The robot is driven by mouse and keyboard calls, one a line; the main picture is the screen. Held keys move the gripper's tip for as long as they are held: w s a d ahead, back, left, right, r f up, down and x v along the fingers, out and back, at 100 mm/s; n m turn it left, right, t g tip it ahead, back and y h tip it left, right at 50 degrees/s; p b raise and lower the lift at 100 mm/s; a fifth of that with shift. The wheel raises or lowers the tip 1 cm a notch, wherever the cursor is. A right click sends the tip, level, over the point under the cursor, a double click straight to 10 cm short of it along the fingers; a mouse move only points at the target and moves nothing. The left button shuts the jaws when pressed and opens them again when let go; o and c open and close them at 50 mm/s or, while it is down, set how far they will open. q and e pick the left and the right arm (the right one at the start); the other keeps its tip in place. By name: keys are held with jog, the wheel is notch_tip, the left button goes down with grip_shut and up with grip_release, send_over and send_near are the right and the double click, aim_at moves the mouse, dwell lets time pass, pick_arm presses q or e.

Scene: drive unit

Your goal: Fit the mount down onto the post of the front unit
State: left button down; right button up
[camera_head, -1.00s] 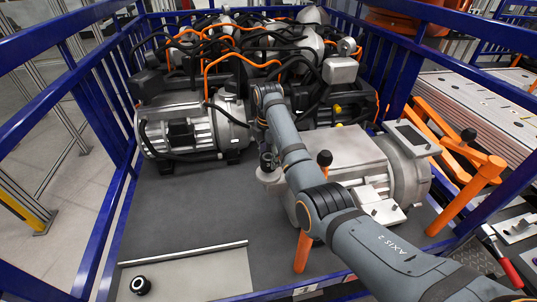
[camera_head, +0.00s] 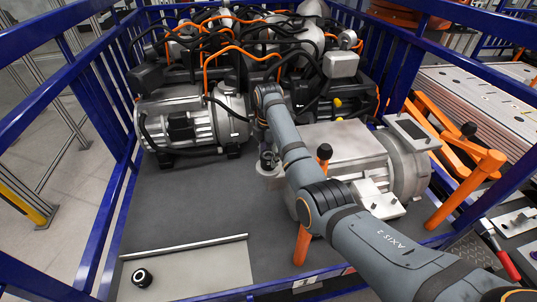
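The front unit (camera_head: 341,148) is a silver motor housing right of centre on the grey deck. My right arm reaches across it from the lower right. Its wrist end, with my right gripper (camera_head: 268,162), points down at the unit's left side, just above a pale round part (camera_head: 268,175). The fingers are too small and covered to tell open from shut. I cannot tell whether they touch that part, or see a post under it. A small black round piece with a light centre, possibly a mount (camera_head: 142,278), sits on the pale plate at front left. My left gripper is out of view.
Another silver motor (camera_head: 190,122) with black and orange cables stands behind at left. Blue rails (camera_head: 113,195) enclose the deck. An orange post (camera_head: 467,190) stands at right. The deck between the rear motor and pale plate (camera_head: 200,272) is clear.

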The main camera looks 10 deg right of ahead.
jog(key=o, duration=0.5)
jog(key=shift+c, duration=0.2)
notch_tip(320, 180, up, 8)
jog(key=shift+f, duration=0.25)
